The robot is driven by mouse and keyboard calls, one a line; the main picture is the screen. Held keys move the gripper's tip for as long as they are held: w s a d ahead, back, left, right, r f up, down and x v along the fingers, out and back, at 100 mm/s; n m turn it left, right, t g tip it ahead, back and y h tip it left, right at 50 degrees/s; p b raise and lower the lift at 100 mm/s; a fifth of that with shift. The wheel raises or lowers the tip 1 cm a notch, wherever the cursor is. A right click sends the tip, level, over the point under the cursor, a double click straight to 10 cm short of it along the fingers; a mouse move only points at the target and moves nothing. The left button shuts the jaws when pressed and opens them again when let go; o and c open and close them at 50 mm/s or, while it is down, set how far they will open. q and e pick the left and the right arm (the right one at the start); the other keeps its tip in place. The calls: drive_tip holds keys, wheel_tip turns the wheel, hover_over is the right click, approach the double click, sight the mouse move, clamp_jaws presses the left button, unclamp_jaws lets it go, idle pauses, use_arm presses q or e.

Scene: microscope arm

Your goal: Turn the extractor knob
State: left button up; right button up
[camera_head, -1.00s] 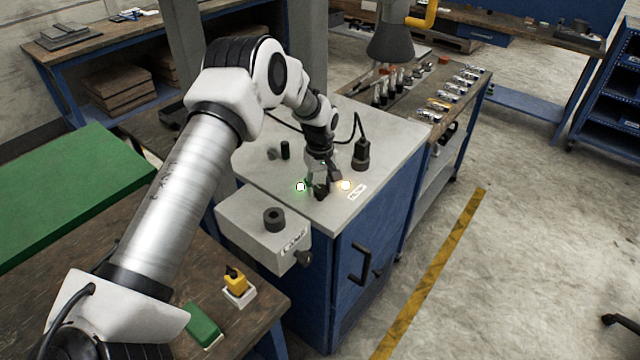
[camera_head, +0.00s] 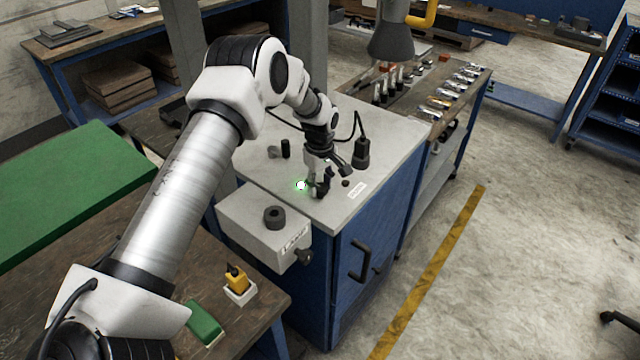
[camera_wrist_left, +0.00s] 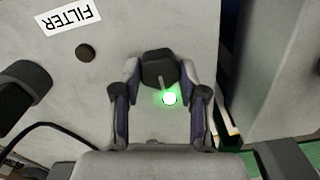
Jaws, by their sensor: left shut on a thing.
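The black extractor knob (camera_head: 322,193) sits on the light grey top of the blue cabinet, near its front edge. It also shows in the left wrist view (camera_wrist_left: 158,68), with a pale pointer line aimed towards the lit green lamp (camera_wrist_left: 169,98). My left gripper (camera_wrist_left: 160,72) has its two fingers on either side of the knob, shut on it. In the head view the gripper (camera_head: 323,186) comes down onto the knob from above and hides part of it. The green lamp also glows in the head view (camera_head: 301,185). My right gripper is not in view.
A dark unlit round lamp (camera_head: 346,183) lies beside a white label, which reads FILTER in the wrist view (camera_wrist_left: 68,15). A black cylindrical fitting with a cable (camera_head: 362,153) stands behind. A grey box (camera_head: 250,222) with a black ring joins the cabinet's left side.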

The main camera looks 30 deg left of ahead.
sight(320, 187)
use_arm(q)
drive_tip(key=o, duration=1.1)
drive_tip(key=shift+o, duration=0.2)
wheel_tip(320, 187, up, 12)
